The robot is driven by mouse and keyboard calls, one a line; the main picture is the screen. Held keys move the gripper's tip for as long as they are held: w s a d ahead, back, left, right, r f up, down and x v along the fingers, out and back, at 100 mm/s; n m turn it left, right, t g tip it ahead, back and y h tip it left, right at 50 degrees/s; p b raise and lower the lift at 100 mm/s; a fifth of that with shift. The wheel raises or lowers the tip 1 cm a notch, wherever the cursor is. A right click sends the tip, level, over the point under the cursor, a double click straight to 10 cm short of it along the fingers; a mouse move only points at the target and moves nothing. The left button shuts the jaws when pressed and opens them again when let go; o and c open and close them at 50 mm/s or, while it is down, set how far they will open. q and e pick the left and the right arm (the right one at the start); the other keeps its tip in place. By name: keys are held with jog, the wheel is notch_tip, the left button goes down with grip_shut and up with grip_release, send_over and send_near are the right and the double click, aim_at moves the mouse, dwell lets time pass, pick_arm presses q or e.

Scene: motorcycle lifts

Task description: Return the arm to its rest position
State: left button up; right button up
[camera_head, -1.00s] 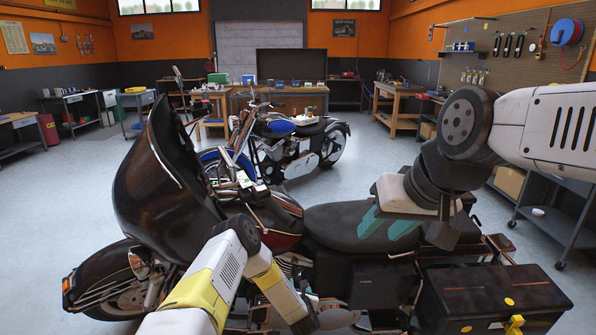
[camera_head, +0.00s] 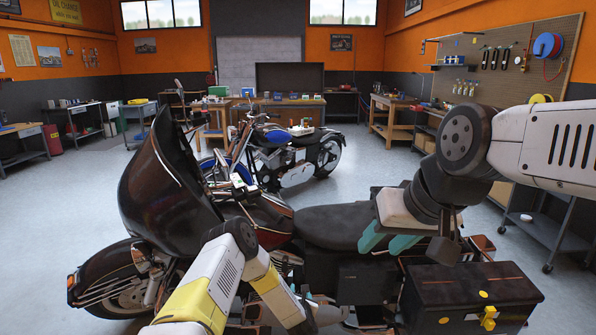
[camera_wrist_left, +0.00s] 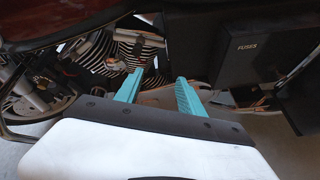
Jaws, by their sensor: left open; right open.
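My right gripper (camera_head: 387,240) is in from the right in the head view. Its teal fingers are apart and empty, in front of the rear of the black seat (camera_head: 327,222) of the near motorcycle. I cannot tell if they touch it. My left arm (camera_head: 212,283), yellow and white, reaches down in front of the same motorcycle.
The near motorcycle has a dark fairing (camera_head: 162,190) at left and a black rear case (camera_head: 470,290) at lower right, close below my right gripper. A blue motorcycle (camera_head: 300,150) stands behind. A grey cart (camera_head: 553,232) stands at right. Grey floor is clear at left.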

pick_arm(q)
jog(key=w+r+m+g+h, duration=0.1)
jog(key=w+r+m+h, duration=0.3)
jog(key=r, duration=0.6)
jog(key=w+r+m+y, duration=0.1)
jog(key=r+m, duration=0.4)
jog(key=r, duration=0.5)
jog(key=s+a+r+m+g, duration=0.1)
jog(key=s+a+r+m, duration=0.2)
jog(key=r, duration=0.5)
jog(key=s+r+m+g, duration=0.1)
jog(key=s+r+m, duration=0.2)
jog(key=r+m, duration=0.35)
jog(key=s+a+r+m+g, duration=0.1)
jog(key=s+a+r+m, duration=0.2)
jog(key=s+r, duration=0.45)
jog(key=s+a+r+m+g, duration=0.1)
jog(key=s+a+r+m, duration=0.2)
jog(key=s+r, duration=0.4)
jog(key=s+a+m+g, duration=0.1)
jog(key=s+a+m, duration=0.2)
jog(key=s, duration=0.9)
jog(key=s+a+r+m+g, duration=0.1)
jog(key=s+a+m, duration=0.2)
jog(key=s, duration=0.9)
jog(key=shift+r+m+y, duration=0.2)
jog(key=shift+m+y, duration=0.1)
jog(key=shift+m, duration=0.55)
jog(key=shift+s, duration=0.1)
